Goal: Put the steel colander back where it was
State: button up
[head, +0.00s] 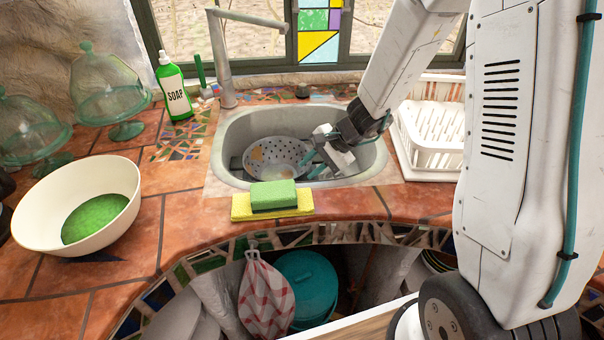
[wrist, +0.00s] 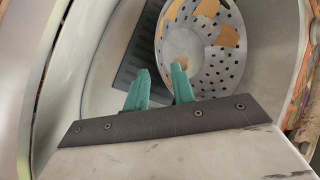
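The steel colander (head: 275,151) is a pale, round bowl with dark holes, inside the sink (head: 232,168). Orange-tan patches show on its inner side. In the head view my gripper (head: 313,165) is down in the sink at the colander's right side. In the wrist view the colander (wrist: 205,75) is just beyond the teal fingertips. My gripper (wrist: 160,72) has its fingers apart. One finger overlaps the colander's near side and the other is outside its rim. I cannot tell whether either finger touches the rim.
A green sponge (head: 273,194) on a yellow cloth (head: 243,208) lies at the sink's front edge. A white dish rack (head: 435,130) stands right of the sink, the faucet (head: 222,60) behind it. A cream bowl (head: 40,205), soap bottle (head: 174,88) and glass domes (head: 105,88) stand left.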

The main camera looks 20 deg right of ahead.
jog(key=shift+s+d+r, duration=0.15)
jog(key=shift+d+r, duration=0.1)
jog(key=shift+r, duration=0.25)
jog(key=s+a+r+n+g+h, duration=0.1)
jog(key=s+a+r+n+g, duration=0.1)
jog(key=s+r+n, duration=0.85)
jog(key=s+d+r+h, duration=0.3)
jog(key=s+d+r, duration=0.1)
jog(key=s, duration=0.5)
jog(key=s+d+r+n+h, duration=0.1)
jog(key=s+d+r+h, duration=0.1)
jog(key=s+d+r, duration=0.2)
jog(key=s+r, duration=0.3)
jog(key=s, duration=0.1)
jog(key=shift+s+r+h, duration=0.25)
jog(key=shift+s+h, duration=0.15)
